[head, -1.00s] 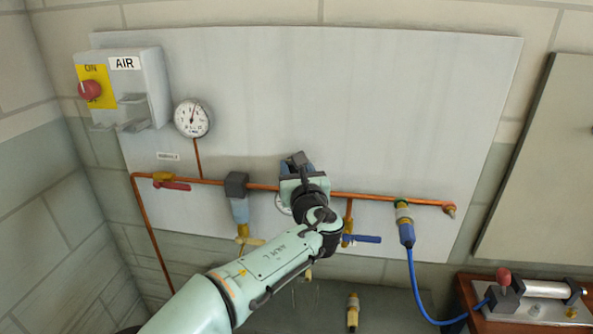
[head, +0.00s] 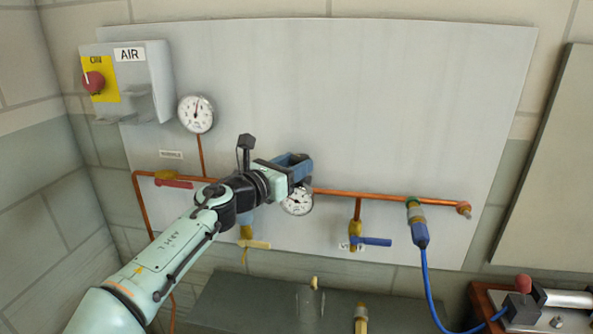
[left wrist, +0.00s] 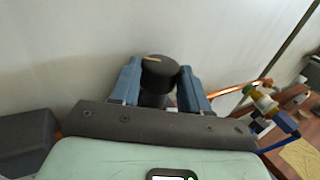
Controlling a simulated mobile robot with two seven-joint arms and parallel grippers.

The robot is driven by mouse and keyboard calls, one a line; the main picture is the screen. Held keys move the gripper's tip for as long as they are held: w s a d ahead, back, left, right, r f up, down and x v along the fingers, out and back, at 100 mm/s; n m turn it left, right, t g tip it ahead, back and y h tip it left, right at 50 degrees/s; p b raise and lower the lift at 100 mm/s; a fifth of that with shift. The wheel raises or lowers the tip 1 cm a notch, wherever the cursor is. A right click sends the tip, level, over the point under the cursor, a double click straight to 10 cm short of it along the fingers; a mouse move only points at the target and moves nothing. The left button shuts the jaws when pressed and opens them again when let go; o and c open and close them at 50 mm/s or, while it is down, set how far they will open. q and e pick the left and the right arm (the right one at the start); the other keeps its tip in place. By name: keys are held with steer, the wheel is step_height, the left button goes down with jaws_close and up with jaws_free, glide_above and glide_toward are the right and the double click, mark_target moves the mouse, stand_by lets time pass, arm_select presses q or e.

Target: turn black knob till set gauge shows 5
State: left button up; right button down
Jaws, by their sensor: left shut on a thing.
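The black knob (left wrist: 158,73) shows in the left wrist view, with a yellowish mark on its top. My left gripper (left wrist: 156,85) has its two blue fingers on either side of the knob and is shut on it. In the head view the left gripper (head: 298,168) sits at the copper pipe and hides the knob. The set gauge (head: 298,201) is the small white dial just below the gripper. Its upper part is partly covered and its reading is too small to tell. My right gripper is not in view.
A larger gauge (head: 196,113) is at upper left beside the AIR box with a red knob (head: 93,82). A copper pipe (head: 380,197) crosses the board. A red-handled valve (head: 172,182), a blue-handled valve (head: 372,241) and a blue hose (head: 425,275) are nearby.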

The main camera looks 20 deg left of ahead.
arm_select(q)
steer(key=shift+w+a+m+g+h+p, duration=0.1)
steer(key=shift+a+m+g+h+p, duration=0.15)
steer(key=shift+m+h, duration=0.25)
steer(key=shift+w+a+m+g+h+p, duration=0.1)
steer(key=shift+m+g+h+p, duration=0.15)
steer(key=shift+h, duration=0.45)
steer(key=shift+a+r+m+g+h+p, duration=0.15)
steer(key=shift+m+g+h+p, duration=0.25)
steer(key=shift+m+h+p, duration=0.6)
steer(key=shift+w+m+g+h+p, duration=0.1)
steer(key=shift+m+g+h+p, duration=0.4)
steer(key=shift+h, duration=0.5)
steer(key=shift+m+g+h+p, duration=0.55)
steer(key=shift+g+h+p, duration=0.05)
steer(key=shift+h+p, duration=0.15)
steer(key=shift+f, duration=0.2)
steer(key=o, duration=1.1)
steer(key=shift+c, duration=0.2)
steer(key=shift+r, duration=0.1)
